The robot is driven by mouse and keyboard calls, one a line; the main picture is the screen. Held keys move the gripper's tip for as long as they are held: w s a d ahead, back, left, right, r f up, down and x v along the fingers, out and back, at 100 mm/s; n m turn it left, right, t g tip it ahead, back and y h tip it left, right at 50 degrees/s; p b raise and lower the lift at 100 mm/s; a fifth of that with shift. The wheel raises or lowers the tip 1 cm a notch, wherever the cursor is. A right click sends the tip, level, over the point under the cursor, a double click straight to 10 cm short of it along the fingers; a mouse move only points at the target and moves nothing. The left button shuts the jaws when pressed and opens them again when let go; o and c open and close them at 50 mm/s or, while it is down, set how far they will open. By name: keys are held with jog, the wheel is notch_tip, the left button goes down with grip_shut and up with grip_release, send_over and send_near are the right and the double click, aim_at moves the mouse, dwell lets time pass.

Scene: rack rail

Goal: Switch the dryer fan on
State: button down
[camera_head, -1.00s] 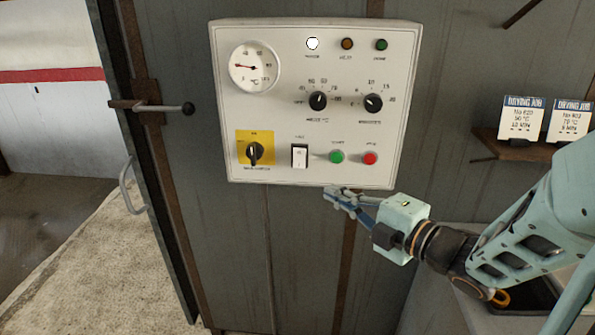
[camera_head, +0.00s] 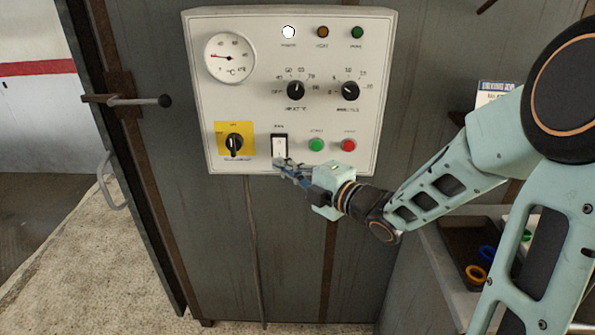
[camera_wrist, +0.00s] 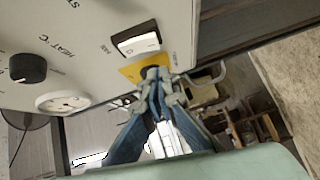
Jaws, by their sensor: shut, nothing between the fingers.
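The dryer's control panel (camera_head: 262,108) is a light box on a grey metal wall. The fan switch (camera_head: 279,146) is a white rocker in a black frame, between the yellow-backed main switch (camera_head: 234,146) and the green button (camera_head: 316,145). The fan switch also shows in the wrist view (camera_wrist: 136,40). My gripper (camera_head: 279,163) is shut and empty. In the head view its tips overlap the lower edge of the rocker; whether they touch it I cannot tell. In the wrist view the fingertips (camera_wrist: 156,84) appear beside the yellow plate, with the rocker above them.
A red button (camera_head: 348,145), two black knobs (camera_head: 296,90) and a dial gauge (camera_head: 230,57) share the panel. A latch lever (camera_head: 135,100) sticks out at the left. A tray (camera_head: 470,245) with coloured rings stands at the right.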

aim_at(276, 155)
jog(key=shift+w+d+f+p, duration=0.1)
jog(key=shift+w+p, duration=0.05)
jog(key=shift+w, duration=0.65)
jog(key=shift+w+d+f+p, duration=0.1)
jog(key=shift+w+p, duration=0.05)
jog(key=shift+w, duration=0.6)
jog(key=shift+f, duration=0.1)
jog(key=b, duration=0.2)
jog(key=shift+w+f+b, duration=0.1)
jog(key=shift+w+b, duration=0.15)
jog(key=shift+b, duration=0.1)
